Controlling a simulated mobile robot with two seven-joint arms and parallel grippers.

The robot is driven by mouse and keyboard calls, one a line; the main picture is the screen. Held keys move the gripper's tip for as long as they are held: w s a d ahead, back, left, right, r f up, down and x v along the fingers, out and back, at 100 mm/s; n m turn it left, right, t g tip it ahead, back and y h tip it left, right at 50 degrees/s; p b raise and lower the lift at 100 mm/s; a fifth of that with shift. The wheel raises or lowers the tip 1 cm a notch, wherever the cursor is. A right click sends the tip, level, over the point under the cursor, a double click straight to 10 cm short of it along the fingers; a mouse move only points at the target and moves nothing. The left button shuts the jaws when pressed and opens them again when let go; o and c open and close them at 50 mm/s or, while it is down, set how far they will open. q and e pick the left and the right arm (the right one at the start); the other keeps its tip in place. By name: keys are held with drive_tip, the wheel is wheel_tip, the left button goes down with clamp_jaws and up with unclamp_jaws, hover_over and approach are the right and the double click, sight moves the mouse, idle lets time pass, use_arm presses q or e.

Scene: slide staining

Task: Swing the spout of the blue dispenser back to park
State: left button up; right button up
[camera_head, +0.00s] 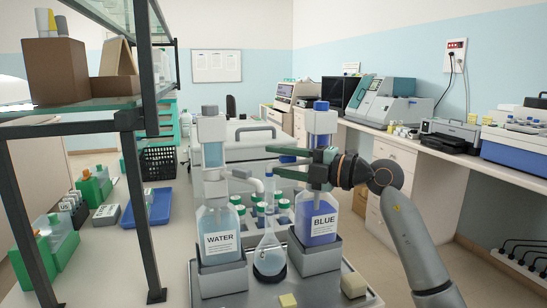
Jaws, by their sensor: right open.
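The blue dispenser's bottle (318,222), labelled BLUE, stands in a grey holder at the right of the tray. Its pump column with a blue cap (321,107) rises above it. My right gripper (272,162) reaches in from the right across the dispenser's neck. Its two greenish fingers point left and are open, one above the other. The blue dispenser's spout is not clearly visible; the gripper covers that area, so I cannot tell whether a finger touches it. My left gripper is not in view.
The WATER bottle (217,232) stands at the left, its white spout (249,180) pointing right. A glass flask (268,263) stands between the bottles. Capped tubes (258,209) stand behind it. Pale blocks (353,285) lie at the tray's front. A metal-framed shelf (128,120) rises at the left.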

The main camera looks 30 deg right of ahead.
drive_tip(key=shift+w+a, duration=0.35)
drive_tip(key=shift+w, duration=0.2)
clamp_jaws()
idle(1.1)
